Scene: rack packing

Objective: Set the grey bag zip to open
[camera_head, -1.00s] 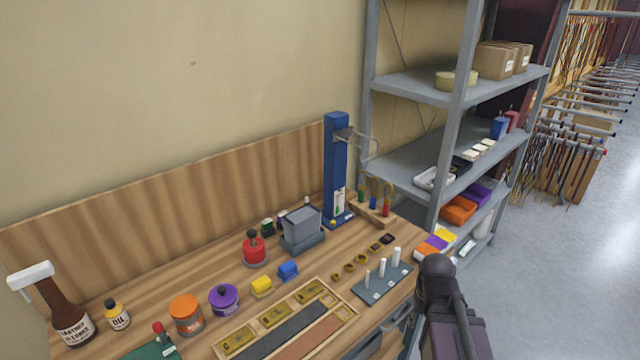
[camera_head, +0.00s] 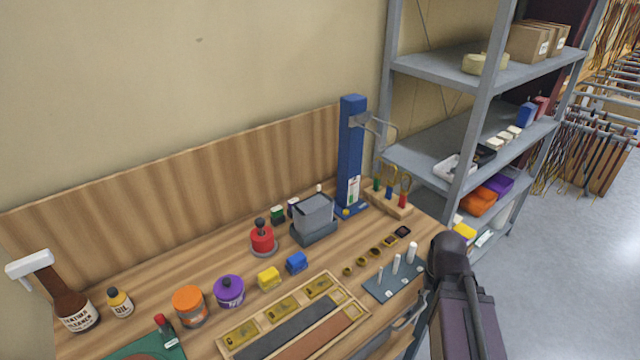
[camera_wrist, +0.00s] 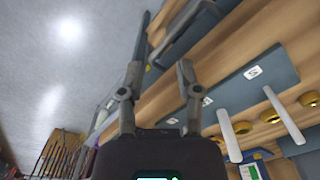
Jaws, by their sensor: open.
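I cannot make out a grey bag or a zip in either view. My gripper (camera_wrist: 158,64) shows in the wrist view with its two fingers apart and nothing between them. Beyond the fingers are the bench's front edge and the grey floor, seen at a slant. In the head view only a dark part of my arm shows, at the bench's right front; the gripper itself is not seen there.
A wooden bench holds a grey box-like item (camera_head: 313,212), a blue stand (camera_head: 350,155), a blue-grey peg board (camera_head: 392,283), a wooden tray (camera_head: 352,312) and several pots. A grey shelf rack (camera_head: 440,160) stands right; open floor (camera_head: 580,270) lies beyond.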

